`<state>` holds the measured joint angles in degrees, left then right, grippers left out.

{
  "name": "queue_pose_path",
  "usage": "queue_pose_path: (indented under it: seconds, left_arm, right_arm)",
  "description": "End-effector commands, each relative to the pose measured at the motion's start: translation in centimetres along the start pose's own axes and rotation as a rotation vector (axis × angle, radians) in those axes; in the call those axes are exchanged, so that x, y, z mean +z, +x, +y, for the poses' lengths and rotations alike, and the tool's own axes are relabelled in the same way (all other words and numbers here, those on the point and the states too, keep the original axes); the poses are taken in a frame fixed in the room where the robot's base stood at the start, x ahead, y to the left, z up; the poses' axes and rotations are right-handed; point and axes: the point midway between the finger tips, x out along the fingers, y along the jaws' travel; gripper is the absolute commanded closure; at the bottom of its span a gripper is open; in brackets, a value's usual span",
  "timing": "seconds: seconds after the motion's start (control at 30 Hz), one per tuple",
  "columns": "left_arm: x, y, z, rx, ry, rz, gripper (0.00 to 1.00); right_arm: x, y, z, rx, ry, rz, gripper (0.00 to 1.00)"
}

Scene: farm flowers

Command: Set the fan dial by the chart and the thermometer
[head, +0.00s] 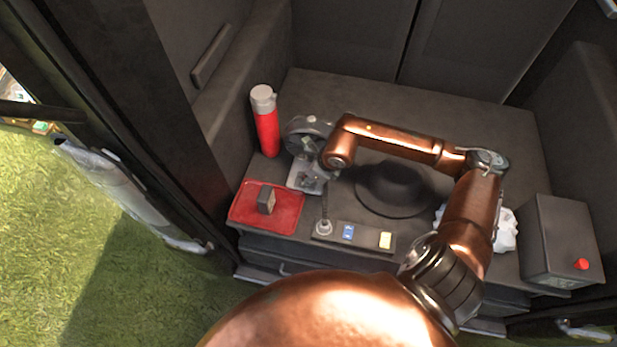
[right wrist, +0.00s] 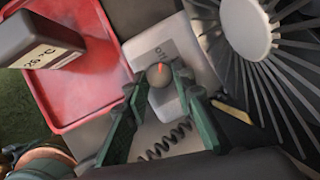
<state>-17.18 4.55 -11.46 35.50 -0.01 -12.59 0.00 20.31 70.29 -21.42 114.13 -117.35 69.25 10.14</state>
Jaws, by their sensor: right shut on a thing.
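The fan (head: 308,128) stands on the dark counter; its wire cage also shows in the right wrist view (right wrist: 285,60). Its pale base (right wrist: 182,50) carries a small round dial (right wrist: 160,75) with a red pointer line and partly readable marks. My right gripper (right wrist: 157,88) is shut on the dial, a green finger on each side. In the head view my right arm partly covers this spot. The thermometer (head: 266,200) is a dark block on the red tray (head: 285,213); its label (right wrist: 57,53) seems to read 26 °C. I cannot make out a chart. My left gripper is not in view.
A red flask (head: 266,122) stands behind the tray. A black hat-like round object (head: 395,195) lies under my right arm. A strip with blue and yellow pieces (head: 365,237) lies at the front. A dark box with a red button (head: 560,240) stands right.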

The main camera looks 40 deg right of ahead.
Motion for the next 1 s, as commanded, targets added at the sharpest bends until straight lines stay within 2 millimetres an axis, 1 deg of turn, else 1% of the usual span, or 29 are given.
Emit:
queue_pose_path:
  seconds: [0.17,0.6,0.8,1.0]
  left_arm:
    - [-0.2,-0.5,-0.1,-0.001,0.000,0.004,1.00]
    - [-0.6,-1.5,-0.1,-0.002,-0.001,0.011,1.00]
    - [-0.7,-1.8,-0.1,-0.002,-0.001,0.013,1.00]
    - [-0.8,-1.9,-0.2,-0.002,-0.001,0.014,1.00]
  right_arm:
    - [0.1,-0.2,0.2,-0.040,0.094,0.006,1.00]
    - [0.3,-0.1,0.5,-0.170,0.411,0.024,1.00]
    - [0.2,0.0,0.6,-0.213,0.516,0.032,1.00]
    - [0.3,0.0,0.6,-0.238,0.575,0.036,1.00]
